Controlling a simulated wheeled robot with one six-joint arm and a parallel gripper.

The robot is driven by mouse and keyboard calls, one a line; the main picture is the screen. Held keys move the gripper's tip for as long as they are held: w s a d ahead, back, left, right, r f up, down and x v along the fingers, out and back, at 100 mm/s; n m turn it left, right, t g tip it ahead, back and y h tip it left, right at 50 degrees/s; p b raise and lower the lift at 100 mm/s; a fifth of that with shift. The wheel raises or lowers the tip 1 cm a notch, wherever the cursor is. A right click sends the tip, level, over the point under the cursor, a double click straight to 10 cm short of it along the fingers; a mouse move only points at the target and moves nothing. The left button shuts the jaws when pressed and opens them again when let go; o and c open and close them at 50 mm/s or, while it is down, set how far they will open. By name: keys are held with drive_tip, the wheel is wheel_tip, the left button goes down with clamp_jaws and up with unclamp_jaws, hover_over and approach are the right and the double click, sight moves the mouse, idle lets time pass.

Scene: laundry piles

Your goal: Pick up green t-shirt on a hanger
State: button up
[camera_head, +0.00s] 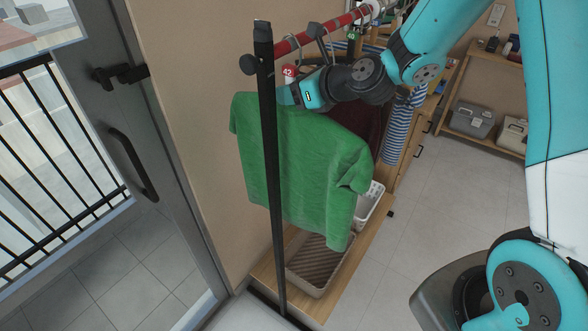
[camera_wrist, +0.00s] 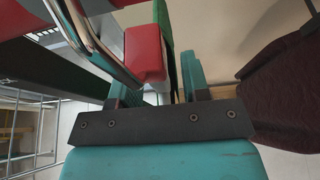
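The green t-shirt (camera_head: 305,160) hangs on a hanger from the rack's red rail, at the near end behind the black post. A red size marker with 42 (camera_head: 290,71) shows just above its collar. My gripper (camera_head: 288,94) is at the collar and hanger neck, coming from the right. In the wrist view my gripper (camera_wrist: 155,88) has its two fingers apart, with the red marker (camera_wrist: 146,52) and a thin green strip of the shirt (camera_wrist: 171,62) in the gap. I cannot tell whether the fingers touch them. Most of the hanger is hidden.
The rack's black post (camera_head: 269,170) stands in front of the shirt. A dark red garment (camera_wrist: 285,90) hangs close beside my gripper. A striped garment (camera_head: 398,130) hangs further back. A basket (camera_head: 312,274) sits below.

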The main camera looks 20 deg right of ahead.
sight(295, 76)
clamp_jaws()
drive_tip(key=shift+r, duration=0.1)
drive_tip(key=shift+r, duration=0.45)
drive_tip(key=shift+s+d+r+b, duration=0.15)
drive_tip(key=shift+r+b, duration=0.2)
drive_tip(key=shift+r, duration=0.2)
drive_tip(key=shift+s+d+r+b, duration=0.15)
drive_tip(key=shift+r+b, duration=0.15)
drive_tip(key=shift+r, duration=0.25)
drive_tip(key=s+d+b, duration=0.2)
drive_tip(key=s+d, duration=0.1)
drive_tip(key=s, duration=0.1)
drive_tip(key=s+d+b, duration=0.1)
drive_tip(key=s+d, duration=0.2)
drive_tip(key=s, duration=0.1)
drive_tip(key=s+d+b, duration=0.2)
drive_tip(key=s+d, duration=0.1)
drive_tip(key=s, duration=0.1)
drive_tip(key=shift+s+d+f+b, duration=0.1)
drive_tip(key=shift+s+d+b, duration=0.05)
drive_tip(key=shift+s+b, duration=0.2)
drive_tip(key=shift+b+v, duration=0.35)
drive_tip(key=shift+v, duration=0.4)
drive_tip(key=shift+f, duration=0.1)
